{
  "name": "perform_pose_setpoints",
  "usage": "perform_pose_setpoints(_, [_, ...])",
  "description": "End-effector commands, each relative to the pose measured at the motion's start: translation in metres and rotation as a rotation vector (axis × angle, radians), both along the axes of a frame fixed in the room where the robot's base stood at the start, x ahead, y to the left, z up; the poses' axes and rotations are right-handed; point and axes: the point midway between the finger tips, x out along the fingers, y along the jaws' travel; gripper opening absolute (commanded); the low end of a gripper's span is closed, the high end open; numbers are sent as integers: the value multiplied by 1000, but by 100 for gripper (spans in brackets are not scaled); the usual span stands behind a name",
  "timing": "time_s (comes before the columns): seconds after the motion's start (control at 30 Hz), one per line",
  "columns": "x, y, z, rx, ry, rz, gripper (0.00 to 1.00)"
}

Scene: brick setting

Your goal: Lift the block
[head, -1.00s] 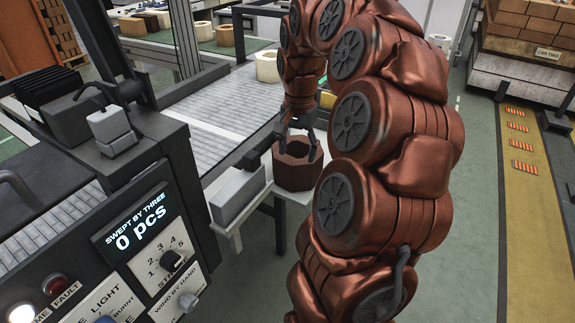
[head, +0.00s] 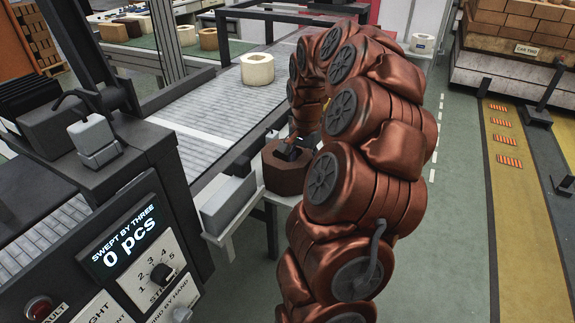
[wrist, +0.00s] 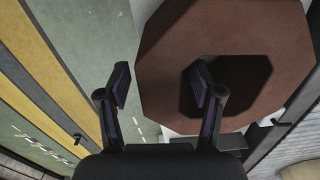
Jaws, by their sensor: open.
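The block is a reddish-brown octagonal piece (head: 284,182) with a dark hole in its middle. It sits on a small white stand beside the conveyor, and its top face fills the upper right of the wrist view (wrist: 215,35). My gripper (head: 291,149) is low at the block's top, with its fingers partly hidden by my arm. In the wrist view my gripper (wrist: 161,78) is open and empty. Its right finger is over the hole and its left finger is outside the block's left edge, so the wall lies between them. I cannot tell whether they touch it.
A grey box (head: 228,204) stands just left of the block. The conveyor (head: 205,110) runs behind, carrying a cream ring-shaped piece (head: 257,69). A control panel (head: 130,245) reading 0 pcs is at the left front. Green floor (head: 455,200) is clear on the right.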

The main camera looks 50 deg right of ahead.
Motion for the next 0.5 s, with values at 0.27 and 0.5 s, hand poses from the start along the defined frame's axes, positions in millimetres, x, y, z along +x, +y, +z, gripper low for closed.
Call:
perform_pose_setpoints(0.27, [0,1,-20,1,2,1,66])
perform_pose_setpoints(0.5, [0,1,-20,1,2,1,52])
